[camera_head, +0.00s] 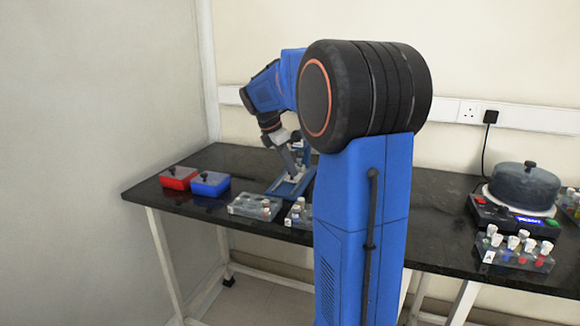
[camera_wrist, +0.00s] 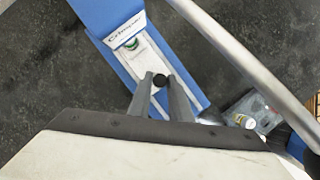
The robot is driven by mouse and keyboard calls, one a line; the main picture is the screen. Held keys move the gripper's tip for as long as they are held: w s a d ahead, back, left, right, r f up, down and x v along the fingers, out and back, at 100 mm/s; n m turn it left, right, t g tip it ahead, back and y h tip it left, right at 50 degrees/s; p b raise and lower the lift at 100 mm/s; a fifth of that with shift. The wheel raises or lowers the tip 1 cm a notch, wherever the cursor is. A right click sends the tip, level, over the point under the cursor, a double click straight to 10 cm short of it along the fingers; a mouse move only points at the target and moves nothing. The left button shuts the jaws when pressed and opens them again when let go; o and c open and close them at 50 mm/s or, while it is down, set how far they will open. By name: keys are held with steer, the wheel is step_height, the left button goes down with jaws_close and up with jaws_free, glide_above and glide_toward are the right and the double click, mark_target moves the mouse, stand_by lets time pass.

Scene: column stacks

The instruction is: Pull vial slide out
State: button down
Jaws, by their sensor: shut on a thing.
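The blue crimper (camera_head: 284,191) stands on the black bench, partly hidden behind my arm in the head view. In the wrist view its blue body (camera_wrist: 104,14) carries the label "Crimper". The pale vial slide (camera_wrist: 152,62) lies in a channel along the blue base, with a green-ringed round spot (camera_wrist: 130,44) near the label. My gripper (camera_wrist: 161,79) is shut on the slide's small black knob (camera_wrist: 160,81), with one finger on each side. In the head view my gripper reaches down at the crimper, and its fingertips are too small to make out.
A grey lever bar (camera_wrist: 245,55) crosses the wrist view's right side. A clear rack (camera_wrist: 257,112) with vials stands close by. A red box (camera_head: 178,178) and a blue box (camera_head: 209,184) stand left. A hotplate (camera_head: 508,215) and another vial rack (camera_head: 512,256) are far right.

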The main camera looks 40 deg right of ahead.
steer(key=s+a, duration=0.1)
steer(key=a, duration=0.1)
steer(key=s+a, duration=0.1)
steer(key=a, duration=0.1)
steer(key=s+a, duration=0.2)
steer(key=a, duration=0.1)
steer(key=shift+s, duration=0.1)
steer(key=c, duration=1.6)
jaws_free()
steer(key=shift+a, duration=0.2)
steer(key=shift+c, duration=0.2)
steer(key=shift+r, duration=0.1)
steer(key=v, duration=1.7)
steer(key=shift+s, duration=0.1)
